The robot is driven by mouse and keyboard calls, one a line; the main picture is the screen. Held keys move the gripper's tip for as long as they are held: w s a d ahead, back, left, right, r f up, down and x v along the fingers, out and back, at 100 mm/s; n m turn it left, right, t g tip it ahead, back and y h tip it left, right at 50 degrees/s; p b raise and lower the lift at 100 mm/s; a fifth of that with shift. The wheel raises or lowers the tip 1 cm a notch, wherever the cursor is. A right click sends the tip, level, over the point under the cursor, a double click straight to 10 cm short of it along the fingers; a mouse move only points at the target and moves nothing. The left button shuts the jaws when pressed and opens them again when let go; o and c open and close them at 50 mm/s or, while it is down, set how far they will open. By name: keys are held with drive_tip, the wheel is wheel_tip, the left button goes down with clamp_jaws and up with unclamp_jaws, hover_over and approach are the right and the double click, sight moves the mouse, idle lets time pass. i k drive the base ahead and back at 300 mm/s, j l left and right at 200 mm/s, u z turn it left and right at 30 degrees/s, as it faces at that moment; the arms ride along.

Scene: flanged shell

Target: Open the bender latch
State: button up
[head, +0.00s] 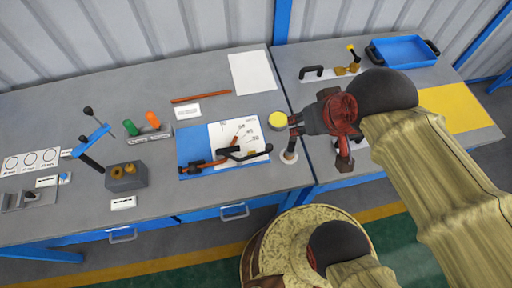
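A hand tool that looks like the bender (232,154) lies on a blue mat (196,146) with a white printed sheet. It has black and orange-brown parts; its latch is too small to make out. My gripper (294,126) is to the right of it, over the gap between the two tables, apart from the tool in the picture. Its dark red body hides part of the right table. I cannot tell whether its fingers are open or shut, and I see nothing clearly held.
A grey block (126,178) and a rack with green and orange handles (149,135) are further left. A blue tray (403,51) sits at the back right.

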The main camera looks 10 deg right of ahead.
sight(193, 170)
drive_tip(key=u, duration=1.3)
